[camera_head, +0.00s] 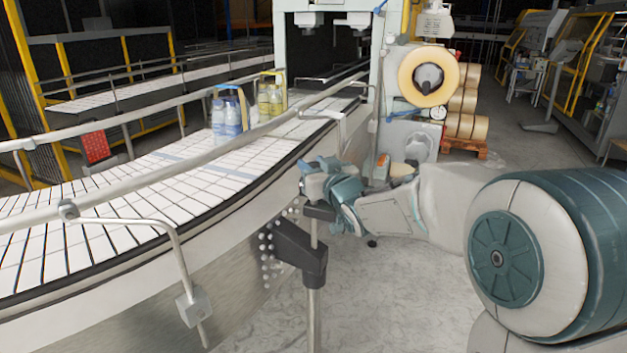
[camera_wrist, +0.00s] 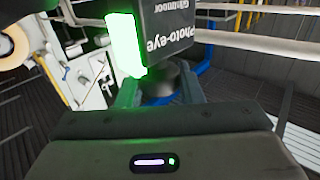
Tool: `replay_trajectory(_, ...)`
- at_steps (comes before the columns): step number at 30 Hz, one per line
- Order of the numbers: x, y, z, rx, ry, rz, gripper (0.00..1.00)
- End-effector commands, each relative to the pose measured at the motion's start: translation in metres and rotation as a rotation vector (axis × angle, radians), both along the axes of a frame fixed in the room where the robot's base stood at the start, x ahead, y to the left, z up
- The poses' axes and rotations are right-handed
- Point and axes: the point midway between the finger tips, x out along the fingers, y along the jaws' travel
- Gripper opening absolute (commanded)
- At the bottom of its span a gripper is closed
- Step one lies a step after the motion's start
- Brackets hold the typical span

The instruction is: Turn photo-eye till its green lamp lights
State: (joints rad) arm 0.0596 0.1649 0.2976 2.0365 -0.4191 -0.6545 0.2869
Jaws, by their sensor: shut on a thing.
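The photo-eye (camera_wrist: 170,32) is a dark box with white lettering, close in front of my gripper in the wrist view. A bright green lamp (camera_wrist: 125,45) is lit on its left side. My gripper (camera_wrist: 160,88) is shut on the photo-eye's lower part, with a finger on each side. In the head view my gripper (camera_head: 318,185) is beside the conveyor's edge, at the top of a post with a dark clamp (camera_head: 302,250). The photo-eye is mostly hidden there behind my gripper.
A curved conveyor (camera_head: 130,205) with metal guard rails (camera_head: 150,155) runs along the left and carries bottle packs (camera_head: 228,112) toward the machine (camera_head: 325,50). A tape roll (camera_head: 428,76) is on the machine's right. Bare floor (camera_head: 420,290) lies below my arm.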

Motion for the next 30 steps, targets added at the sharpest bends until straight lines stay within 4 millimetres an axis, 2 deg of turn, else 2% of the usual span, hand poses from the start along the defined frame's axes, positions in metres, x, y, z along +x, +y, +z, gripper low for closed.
replay_trajectory(17,-0.0005,-0.0005,0.0019,0.005,0.0,-0.049,0.11)
replay_trajectory(18,-0.0005,-0.0005,0.0019,0.005,0.0,-0.049,0.36)
replay_trajectory(20,-0.0006,-0.0004,0.0018,0.005,0.0,-0.049,0.53)
replay_trajectory(30,-0.0022,-0.0007,0.0009,0.003,0.0,-0.048,0.54)
